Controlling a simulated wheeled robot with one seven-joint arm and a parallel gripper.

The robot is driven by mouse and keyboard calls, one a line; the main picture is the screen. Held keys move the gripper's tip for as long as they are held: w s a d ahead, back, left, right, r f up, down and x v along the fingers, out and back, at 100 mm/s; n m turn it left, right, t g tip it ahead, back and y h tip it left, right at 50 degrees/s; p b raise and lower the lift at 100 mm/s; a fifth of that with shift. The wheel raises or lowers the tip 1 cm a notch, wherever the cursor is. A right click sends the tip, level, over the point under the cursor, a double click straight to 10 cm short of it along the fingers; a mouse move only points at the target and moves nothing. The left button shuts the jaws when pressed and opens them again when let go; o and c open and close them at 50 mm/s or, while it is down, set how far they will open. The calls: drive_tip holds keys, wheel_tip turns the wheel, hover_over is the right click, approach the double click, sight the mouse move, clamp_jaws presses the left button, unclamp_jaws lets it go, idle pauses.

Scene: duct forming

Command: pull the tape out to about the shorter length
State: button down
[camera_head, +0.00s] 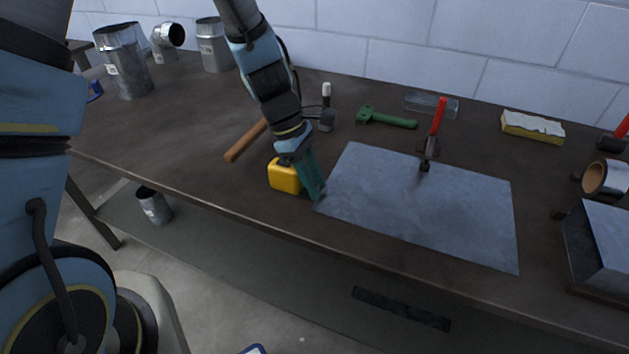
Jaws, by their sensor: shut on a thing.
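The yellow tape measure (283,177) stands on the brown bench near its front edge, left of the grey metal sheet. My gripper (316,195) reaches down from above with its teal fingers close against the right side of the yellow case. The fingers are shut on the tape at that side, low over the bench by the sheet's left corner. The tape itself is hidden behind the fingers, and no drawn-out length of it shows.
The metal sheet (430,205) lies flat, with a red-handled tool (437,117) at its back edge. A hammer with a wooden handle (245,140) and a green tool (385,119) lie behind. Duct pieces (122,62) stand at back left.

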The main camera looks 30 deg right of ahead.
drive_tip(key=s+d, duration=0.1)
drive_tip(key=s, duration=0.2)
drive_tip(key=s+d+p, duration=0.1)
drive_tip(key=s+d, duration=0.3)
drive_tip(key=s, duration=0.1)
drive_tip(key=shift+s+d+p, duration=0.25)
drive_tip(key=shift+s+p, duration=0.05)
drive_tip(key=shift+p, duration=0.05)
drive_tip(key=c, duration=0.6)
unclamp_jaws()
drive_tip(key=shift+c, duration=0.2)
drive_tip(key=b+v, duration=0.1)
drive_tip(key=v, duration=0.9)
drive_tip(key=shift+r, duration=0.35)
drive_tip(key=shift+w, duration=0.15)
